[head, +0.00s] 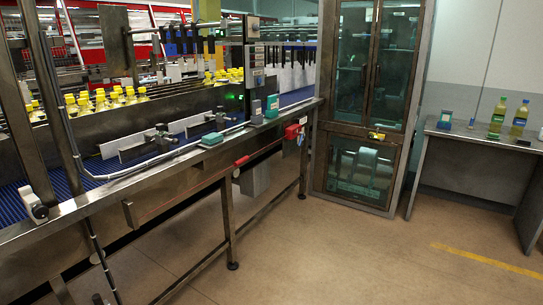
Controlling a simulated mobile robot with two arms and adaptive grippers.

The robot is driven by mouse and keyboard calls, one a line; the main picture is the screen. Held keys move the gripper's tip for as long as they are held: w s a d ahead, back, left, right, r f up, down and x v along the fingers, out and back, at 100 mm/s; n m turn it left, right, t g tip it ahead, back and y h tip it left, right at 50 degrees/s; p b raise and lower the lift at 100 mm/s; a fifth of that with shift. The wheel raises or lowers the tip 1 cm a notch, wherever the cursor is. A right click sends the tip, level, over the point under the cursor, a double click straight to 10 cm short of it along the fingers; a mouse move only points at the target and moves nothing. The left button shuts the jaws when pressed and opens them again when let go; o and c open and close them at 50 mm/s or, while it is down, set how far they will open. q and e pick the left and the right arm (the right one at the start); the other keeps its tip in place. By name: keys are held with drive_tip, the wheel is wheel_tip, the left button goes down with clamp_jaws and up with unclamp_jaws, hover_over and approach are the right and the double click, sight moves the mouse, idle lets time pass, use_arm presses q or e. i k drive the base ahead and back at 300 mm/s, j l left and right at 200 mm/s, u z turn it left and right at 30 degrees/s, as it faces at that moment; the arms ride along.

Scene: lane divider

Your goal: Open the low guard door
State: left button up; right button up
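The guard cabinet (323,100) stands beyond the right end of the conveyor, with a metal frame and glass panels. Its low guard door (345,185) is the framed glass panel at the bottom, near the floor. It looks shut. Pale machine parts show through its glass. A yellow label or latch (377,135) sits on the rail just above it. Taller glass doors (393,70) with a dark upright handle fill the upper part and look shut. Neither of my grippers is in the head view.
A steel conveyor (150,195) with a blue belt and yellow-capped bottles (110,97) runs along the left, its legs reaching the floor. A side table (480,133) with bottles stands right of the cabinet. The floor (340,250) before the cabinet is clear, with a yellow line (490,262) at right.

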sight(359, 158)
drive_tip(key=i+l+z, duration=0.15)
drive_tip(key=i+z, duration=0.25)
drive_tip(key=i, duration=0.3)
drive_tip(key=i+z, duration=0.35)
drive_tip(key=i, duration=0.35)
drive_tip(key=i+j+z, duration=0.25)
drive_tip(key=i+z, duration=0.15)
drive_tip(key=i, duration=0.25)
drive_tip(key=i+u, duration=0.15)
drive_tip(key=i, duration=0.6)
drive_tip(key=i+l+u, duration=0.1)
drive_tip(key=i, duration=0.6)
drive_tip(key=i+l+u, duration=0.15)
drive_tip(key=i, duration=0.6)
